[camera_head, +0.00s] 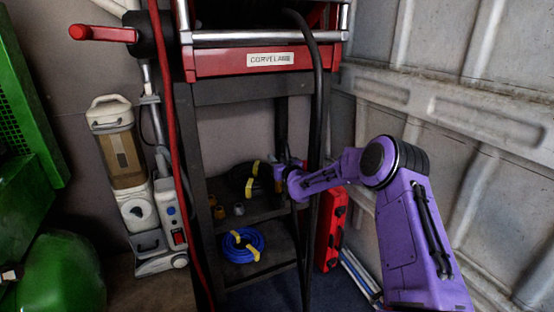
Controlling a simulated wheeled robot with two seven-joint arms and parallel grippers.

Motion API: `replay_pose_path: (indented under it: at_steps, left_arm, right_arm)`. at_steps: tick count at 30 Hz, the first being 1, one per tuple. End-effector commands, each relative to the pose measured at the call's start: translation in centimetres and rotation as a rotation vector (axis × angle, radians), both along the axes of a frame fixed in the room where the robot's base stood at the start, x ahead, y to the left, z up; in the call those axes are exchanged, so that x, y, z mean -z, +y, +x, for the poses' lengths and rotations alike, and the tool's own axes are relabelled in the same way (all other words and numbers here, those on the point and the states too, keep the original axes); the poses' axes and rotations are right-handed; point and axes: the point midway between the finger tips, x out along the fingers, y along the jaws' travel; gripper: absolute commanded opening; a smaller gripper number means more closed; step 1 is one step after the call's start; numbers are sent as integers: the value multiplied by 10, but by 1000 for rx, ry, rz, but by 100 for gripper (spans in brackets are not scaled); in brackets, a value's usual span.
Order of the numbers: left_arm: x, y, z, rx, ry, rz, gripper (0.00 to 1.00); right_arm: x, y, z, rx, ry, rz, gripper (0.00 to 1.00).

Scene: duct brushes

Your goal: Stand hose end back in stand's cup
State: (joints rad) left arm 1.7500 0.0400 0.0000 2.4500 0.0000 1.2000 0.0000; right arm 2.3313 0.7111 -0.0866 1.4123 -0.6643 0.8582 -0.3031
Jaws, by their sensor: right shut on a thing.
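The black and red stand (240,89) fills the middle of the view, with a label on its red front. My right gripper (281,173) reaches in from the right at the stand's right side. It is shut on a dark upright piece, which I take to be the hose end (281,128); the jaws hide much of the hold. A long black hose (318,105) hangs from the stand's top and passes by my right wrist. I cannot make out the stand's cup for certain. My left gripper is out of view.
A blue coil (243,246) and small brass-coloured pieces (239,209) lie on the stand's shelves. A red case (329,235) stands at the right. A vacuum cleaner (130,165) and a red hose (172,130) are at the left. A ribbed wall (480,110) closes the right side.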

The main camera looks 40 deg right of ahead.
Motion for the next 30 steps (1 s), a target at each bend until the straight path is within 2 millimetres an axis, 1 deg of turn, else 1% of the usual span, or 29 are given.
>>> replay_pose_path:
  at_steps: [1, 30]
  left_arm:
    - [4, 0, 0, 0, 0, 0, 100]
    - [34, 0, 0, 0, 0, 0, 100]
  right_arm:
    - [4, 0, 0, 0, -1, 0, 0]
    - [49, 0, 0, 0, -1, 0, 0]
